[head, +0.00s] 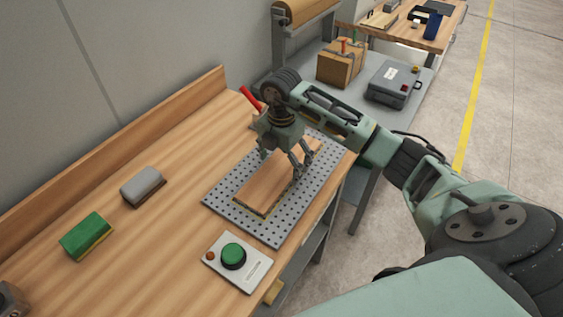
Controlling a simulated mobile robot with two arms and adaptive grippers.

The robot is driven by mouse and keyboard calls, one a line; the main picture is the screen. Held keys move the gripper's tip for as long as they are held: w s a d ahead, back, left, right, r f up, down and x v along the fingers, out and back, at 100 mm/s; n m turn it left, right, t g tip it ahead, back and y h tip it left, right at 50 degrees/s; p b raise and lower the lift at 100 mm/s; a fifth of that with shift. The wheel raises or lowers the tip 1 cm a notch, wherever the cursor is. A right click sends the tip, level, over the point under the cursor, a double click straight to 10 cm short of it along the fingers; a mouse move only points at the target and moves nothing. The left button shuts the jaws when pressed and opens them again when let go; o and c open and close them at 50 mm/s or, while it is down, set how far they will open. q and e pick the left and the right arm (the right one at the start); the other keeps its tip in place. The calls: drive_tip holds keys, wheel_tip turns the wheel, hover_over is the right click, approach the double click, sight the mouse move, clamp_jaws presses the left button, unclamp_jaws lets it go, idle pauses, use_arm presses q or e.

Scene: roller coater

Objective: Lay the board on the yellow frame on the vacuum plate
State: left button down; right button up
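The wooden board (262,190) lies flat over the grey perforated vacuum plate (226,207) on the workbench. Whether the board rests fully on the frame is too small to tell. My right gripper (281,164) is low over the far half of the board, its fingers spread across the board's width. One fingertip is at the board's right edge. Whether the fingers press on the board cannot be seen. My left gripper is not in view.
A control box with a green button (233,256) sits in front of the plate. A grey block (142,186) and a green block (86,236) lie on the left. A red handle (250,97) stands behind my gripper. The bench's middle left is clear.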

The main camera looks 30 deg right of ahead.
sight(281, 166)
idle(0.3)
drive_tip(key=shift+r, duration=0.3)
wheel_tip(281, 166, up, 6)
drive_tip(key=shift+w+b, duration=0.1)
drive_tip(key=shift+b, duration=0.85)
drive_tip(key=shift+r, duration=2.9)
